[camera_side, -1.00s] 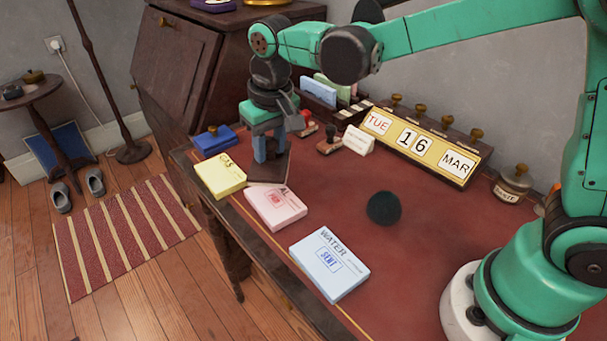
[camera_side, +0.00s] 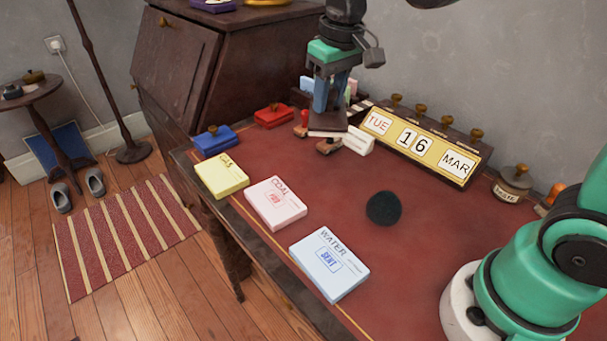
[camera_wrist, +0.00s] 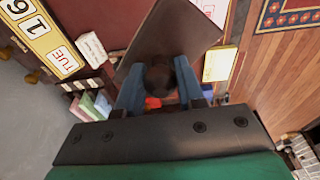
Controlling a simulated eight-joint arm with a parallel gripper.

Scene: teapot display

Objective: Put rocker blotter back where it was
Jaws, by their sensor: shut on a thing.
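My gripper (camera_side: 330,103) is shut on the rocker blotter (camera_side: 327,128) and holds it above the back of the desk, in front of the calendar's left end. In the wrist view, the blotter (camera_wrist: 163,35) shows as a dark brown plate with a round dark knob between my gripper's fingers (camera_wrist: 160,80). The plate looks roughly level in the side view and hides part of what lies below it. I cannot tell the exact height of the gap under it.
Below and beside the blotter stand a stamp (camera_side: 328,146) and a white card (camera_side: 358,140). The calendar (camera_side: 420,146) is to the right. Red (camera_side: 273,116) and blue (camera_side: 214,140) pads lie left. Yellow (camera_side: 221,178), pink (camera_side: 275,204) and blue (camera_side: 329,264) paper stacks line the front. A dark round thing (camera_side: 384,208) lies mid-desk.

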